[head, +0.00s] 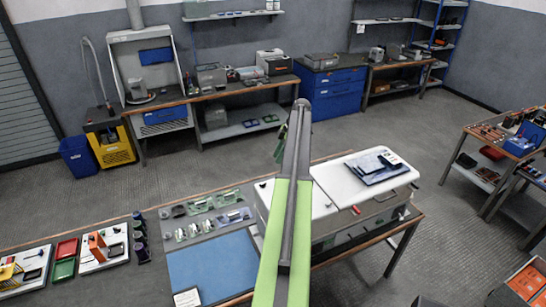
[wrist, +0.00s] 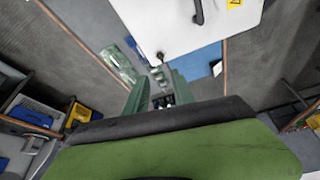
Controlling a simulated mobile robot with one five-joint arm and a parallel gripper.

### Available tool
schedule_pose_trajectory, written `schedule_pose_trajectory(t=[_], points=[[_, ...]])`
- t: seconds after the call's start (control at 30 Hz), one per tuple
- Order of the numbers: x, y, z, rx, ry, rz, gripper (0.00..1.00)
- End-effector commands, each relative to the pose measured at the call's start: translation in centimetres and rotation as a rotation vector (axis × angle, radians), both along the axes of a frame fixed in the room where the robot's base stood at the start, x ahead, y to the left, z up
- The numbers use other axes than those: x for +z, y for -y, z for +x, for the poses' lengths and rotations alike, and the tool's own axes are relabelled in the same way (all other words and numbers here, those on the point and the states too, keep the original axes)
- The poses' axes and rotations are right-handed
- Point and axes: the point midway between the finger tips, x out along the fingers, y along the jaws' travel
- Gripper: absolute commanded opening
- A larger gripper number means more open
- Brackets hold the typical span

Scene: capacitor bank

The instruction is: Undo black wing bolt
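A white box (head: 341,195) with a flat lid stands on the near bench. A small black knob-like part (head: 263,184) sits near the lid's left corner; it may be the black wing bolt, but it is too small to tell its shape. In the wrist view a dark knob (wrist: 160,56) sits at the corner of the white lid (wrist: 215,30), just beyond the fingertips in the picture. My gripper (wrist: 160,80) has its two green fingers apart with nothing held between them. In the head view my raised arm hides most of the gripper and the middle of the box.
A blue mat (head: 212,266) and a grey parts tray (head: 207,213) lie left of the box. A dark tablet-like object (head: 372,166) lies on the lid. A yellow warning label (wrist: 236,3) is on the lid. Floor behind the bench is clear.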

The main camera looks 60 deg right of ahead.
Motion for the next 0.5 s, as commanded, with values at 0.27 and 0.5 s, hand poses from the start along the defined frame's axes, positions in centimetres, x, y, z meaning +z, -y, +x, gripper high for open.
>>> schedule_pose_trajectory(t=[0.27, 0.5], points=[[1.9, 0.6, -0.7, 0.000, 0.000, 0.000, 0.30], [1.2, -0.6, 0.4, -0.004, -0.008, 0.003, 0.16]])
